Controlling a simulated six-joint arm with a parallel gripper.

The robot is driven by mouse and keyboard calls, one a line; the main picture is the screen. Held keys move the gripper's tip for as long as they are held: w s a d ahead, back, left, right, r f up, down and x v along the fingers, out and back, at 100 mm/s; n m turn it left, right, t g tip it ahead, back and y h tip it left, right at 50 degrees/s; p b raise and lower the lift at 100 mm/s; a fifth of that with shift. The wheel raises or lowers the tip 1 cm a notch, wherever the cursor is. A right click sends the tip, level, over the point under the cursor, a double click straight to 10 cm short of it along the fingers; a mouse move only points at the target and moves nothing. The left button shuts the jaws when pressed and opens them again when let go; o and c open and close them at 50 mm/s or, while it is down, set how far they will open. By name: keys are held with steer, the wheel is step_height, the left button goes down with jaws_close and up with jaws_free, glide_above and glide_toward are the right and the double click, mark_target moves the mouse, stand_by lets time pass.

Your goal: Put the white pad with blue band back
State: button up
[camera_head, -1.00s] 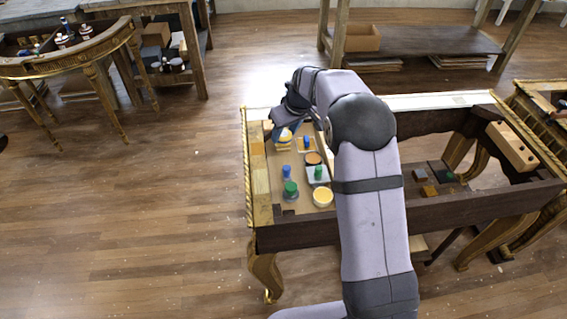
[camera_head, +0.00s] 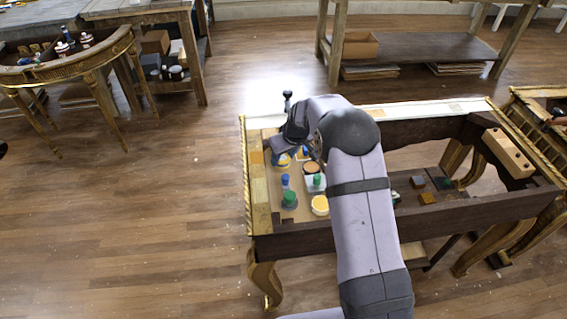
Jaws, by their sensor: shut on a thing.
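My gripper (camera_head: 281,150) points down over the back left of the gilt console's tray, partly hidden by my own wrist. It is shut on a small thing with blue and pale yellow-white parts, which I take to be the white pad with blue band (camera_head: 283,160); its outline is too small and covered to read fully. It is low over the tray; I cannot tell whether it touches. A blue-and-yellow piece (camera_head: 302,154) stands just right of it.
Close in front stand an orange-topped round piece (camera_head: 311,168), a blue-knobbed piece (camera_head: 286,183), a green-knobbed piece (camera_head: 317,181), a green jar (camera_head: 290,199) and a yellow cup (camera_head: 320,205). The console's raised wooden rim (camera_head: 262,212) borders the left.

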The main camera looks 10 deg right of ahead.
mark_target(285, 161)
steer(key=shift+f+p, duration=0.5)
steer(key=shift+f, duration=1.35)
steer(key=shift+f, duration=0.2)
steer(key=o, duration=1.1)
steer(key=shift+r, duration=0.1)
steer(key=shift+r, duration=0.1)
steer(key=shift+r, duration=0.15)
steer(key=b+v, duration=0.2)
steer(key=v, duration=1)
steer(key=shift+b, duration=0.3)
